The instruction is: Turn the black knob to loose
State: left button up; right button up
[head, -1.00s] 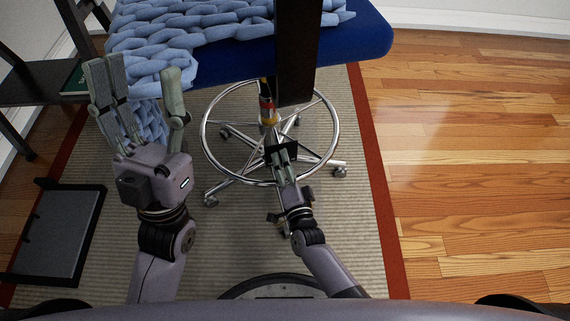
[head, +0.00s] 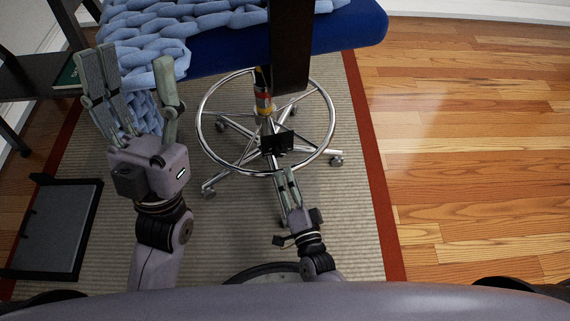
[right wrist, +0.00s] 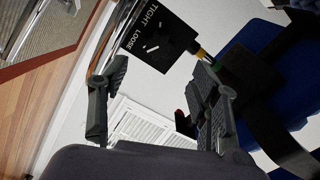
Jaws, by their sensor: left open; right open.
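A black plate (head: 277,142) is at the swivel chair's base, below the post. In the right wrist view the plate (right wrist: 152,38) carries the white words TIGHT and LOOSE and some white marks. I cannot clearly tell the black knob apart from the dark plate. My right gripper (head: 288,173) is just in front of the plate, apart from it. In the right wrist view its fingers (right wrist: 159,72) are spread with nothing between them. My left gripper (head: 130,68) is open and empty, raised at the left by the chair's blanket.
The blue seat (head: 345,28) with a knitted blue blanket (head: 150,45) overhangs the work area. A chrome foot ring (head: 331,118) surrounds the post. A dark tray-like item (head: 55,225) lies at the left. The wooden floor (head: 480,150) at the right is clear.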

jog(key=shift+v, duration=1.55)
